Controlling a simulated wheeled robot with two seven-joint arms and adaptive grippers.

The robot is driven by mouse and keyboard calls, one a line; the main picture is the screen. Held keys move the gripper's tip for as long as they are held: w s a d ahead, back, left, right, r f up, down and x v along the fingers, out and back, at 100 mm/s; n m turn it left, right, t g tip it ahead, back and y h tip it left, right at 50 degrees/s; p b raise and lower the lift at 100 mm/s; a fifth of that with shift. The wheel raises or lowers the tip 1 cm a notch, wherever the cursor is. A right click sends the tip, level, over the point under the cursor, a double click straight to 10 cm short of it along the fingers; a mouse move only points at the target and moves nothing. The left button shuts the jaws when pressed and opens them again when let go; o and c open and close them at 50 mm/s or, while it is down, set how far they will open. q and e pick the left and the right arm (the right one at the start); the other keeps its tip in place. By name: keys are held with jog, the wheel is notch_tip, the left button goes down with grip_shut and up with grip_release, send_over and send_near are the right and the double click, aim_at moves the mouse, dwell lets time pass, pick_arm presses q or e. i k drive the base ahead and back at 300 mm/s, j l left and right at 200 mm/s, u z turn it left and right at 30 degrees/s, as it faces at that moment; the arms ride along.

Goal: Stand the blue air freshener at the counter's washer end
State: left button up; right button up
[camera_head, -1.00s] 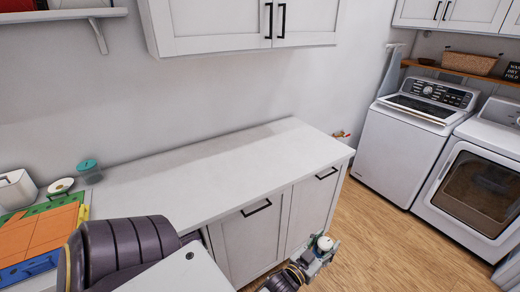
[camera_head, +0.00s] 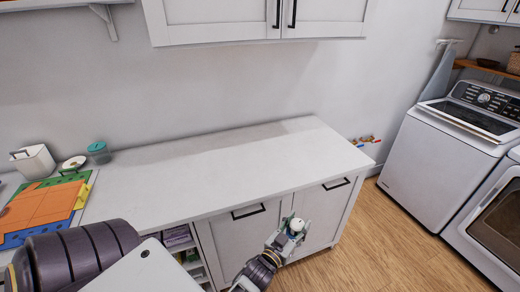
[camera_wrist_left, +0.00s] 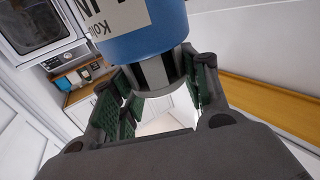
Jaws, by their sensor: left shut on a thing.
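The blue air freshener is a blue can with a printed white label, large in the left wrist view (camera_wrist_left: 145,42). My left gripper (camera_wrist_left: 160,75) is shut around it. In the head view my left gripper (camera_head: 284,240) is in front of the counter's cabinet doors, below the countertop edge. There the can shows mostly as its pale top (camera_head: 296,225); its blue body is hardly visible. The white counter (camera_head: 230,175) runs to the right, and its right end, towards the top-loading washer (camera_head: 445,150), is bare. My right gripper is not in view.
A colourful board (camera_head: 40,210), a white container (camera_head: 34,160) and a teal-lidded jar (camera_head: 99,153) occupy the counter's left end. White wall cabinets (camera_head: 250,20) hang above. Wooden floor (camera_head: 370,245) separates counter and washer. Front-loading machine (camera_head: 500,220) stands at right.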

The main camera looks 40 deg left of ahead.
aim_at(264, 156)
jog(key=i+l+u, duration=0.25)
jog(key=u, duration=0.15)
jog(key=i+l+u, duration=0.2)
jog(key=l+u, duration=0.15)
jog(key=i+l+u, duration=0.25)
jog(key=l+u, duration=0.2)
jog(key=l, duration=0.25)
jog(key=l+u, duration=0.25)
jog(key=l, duration=0.15)
jog(key=i, duration=0.05)
